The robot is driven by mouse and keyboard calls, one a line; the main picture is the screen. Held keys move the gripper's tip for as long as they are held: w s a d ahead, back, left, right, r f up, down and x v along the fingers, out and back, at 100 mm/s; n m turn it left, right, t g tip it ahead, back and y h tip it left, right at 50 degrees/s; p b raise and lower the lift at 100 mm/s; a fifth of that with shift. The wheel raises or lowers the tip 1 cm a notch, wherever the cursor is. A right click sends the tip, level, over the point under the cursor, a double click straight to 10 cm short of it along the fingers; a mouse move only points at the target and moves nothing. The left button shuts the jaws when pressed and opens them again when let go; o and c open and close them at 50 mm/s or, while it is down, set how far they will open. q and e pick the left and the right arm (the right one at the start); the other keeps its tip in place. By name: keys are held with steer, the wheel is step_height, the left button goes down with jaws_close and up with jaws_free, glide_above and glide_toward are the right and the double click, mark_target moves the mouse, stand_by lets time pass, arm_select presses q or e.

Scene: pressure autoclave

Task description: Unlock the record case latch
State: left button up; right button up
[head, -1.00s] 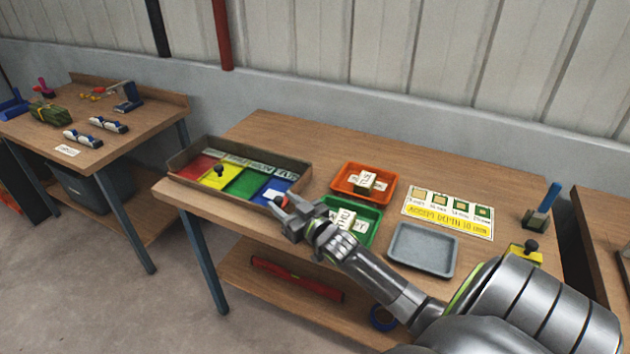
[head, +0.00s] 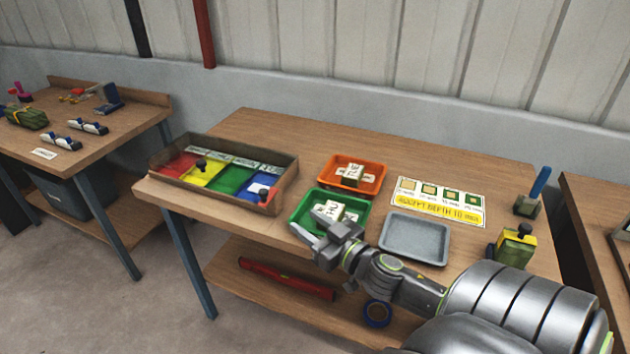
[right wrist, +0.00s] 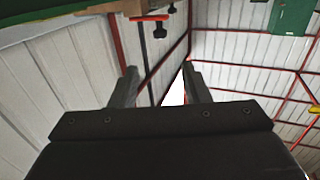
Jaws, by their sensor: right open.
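No thing in view is plainly marked as a record case. A shallow wooden case (head: 283,184) with red, yellow, green and blue sections sits at the bench's left end. A small black and red piece (head: 263,195) shows at its front right; whether this is the latch I cannot tell. A dark knob (head: 201,163) stands on the yellow section. My right gripper (head: 310,232) is open and empty, right of the case and in front of the green tray. Its two spread fingers show in the right wrist view (right wrist: 158,88). My left gripper is out of view.
The green tray (head: 295,219) and orange tray (head: 333,182) hold pale labelled blocks. An empty grey tray (head: 415,238), a yellow sign (head: 437,211) and a yellow block with a black knob (head: 515,247) lie further right. A second bench (head: 118,133) stands left.

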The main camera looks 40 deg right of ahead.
steer(key=shift+s, duration=0.7)
